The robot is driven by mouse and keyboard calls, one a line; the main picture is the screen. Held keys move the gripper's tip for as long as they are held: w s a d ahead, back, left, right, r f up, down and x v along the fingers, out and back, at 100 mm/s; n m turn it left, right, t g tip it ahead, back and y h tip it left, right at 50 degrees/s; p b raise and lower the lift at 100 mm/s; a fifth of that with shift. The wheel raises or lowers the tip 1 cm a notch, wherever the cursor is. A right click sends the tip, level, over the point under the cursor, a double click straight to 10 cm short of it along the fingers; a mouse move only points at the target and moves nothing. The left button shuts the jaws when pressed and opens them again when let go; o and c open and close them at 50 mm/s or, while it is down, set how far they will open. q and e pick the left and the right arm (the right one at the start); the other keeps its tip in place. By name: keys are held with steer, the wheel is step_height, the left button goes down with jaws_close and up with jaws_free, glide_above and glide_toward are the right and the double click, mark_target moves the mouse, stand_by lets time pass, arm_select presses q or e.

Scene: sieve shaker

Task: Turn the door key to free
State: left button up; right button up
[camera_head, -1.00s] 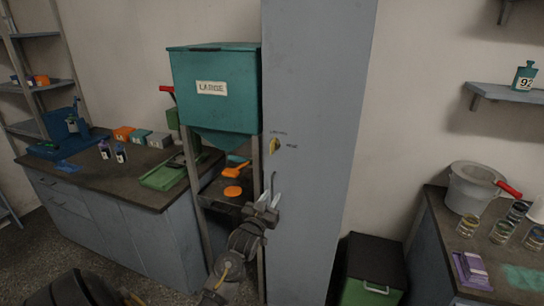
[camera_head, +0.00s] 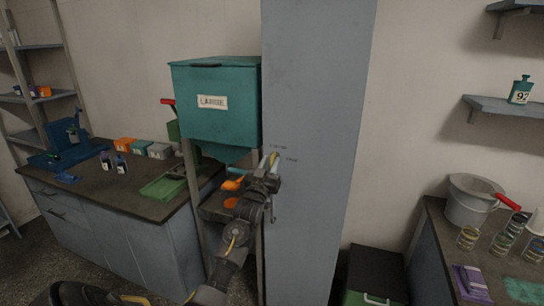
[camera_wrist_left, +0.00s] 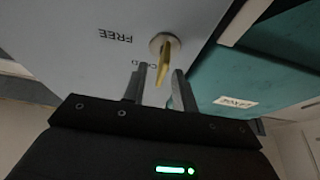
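The brass-yellow door key (camera_wrist_left: 173,56) sits in a round lock plate on the grey cabinet door (camera_head: 315,220). In the left wrist view its grip points down between the two fingers. The word FREE (camera_wrist_left: 115,35) is upside down beside it, and a second label is partly hidden by a finger. My left gripper (camera_head: 270,172) is at the key in the head view and hides most of it. Its fingers (camera_wrist_left: 161,88) stand apart around the key's end, with gaps visible. My right gripper is not in view.
A teal bin labelled LARGE (camera_head: 215,130) hangs on a frame close left of the cabinet. A left workbench (camera_head: 100,205) holds boxes and a green tray (camera_head: 163,187). A right bench holds a grey bucket (camera_head: 470,200) and jars. A green box (camera_head: 375,275) stands on the floor.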

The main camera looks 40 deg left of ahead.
arm_select(q)
steer(key=shift+x, duration=1.1)
jaws_close()
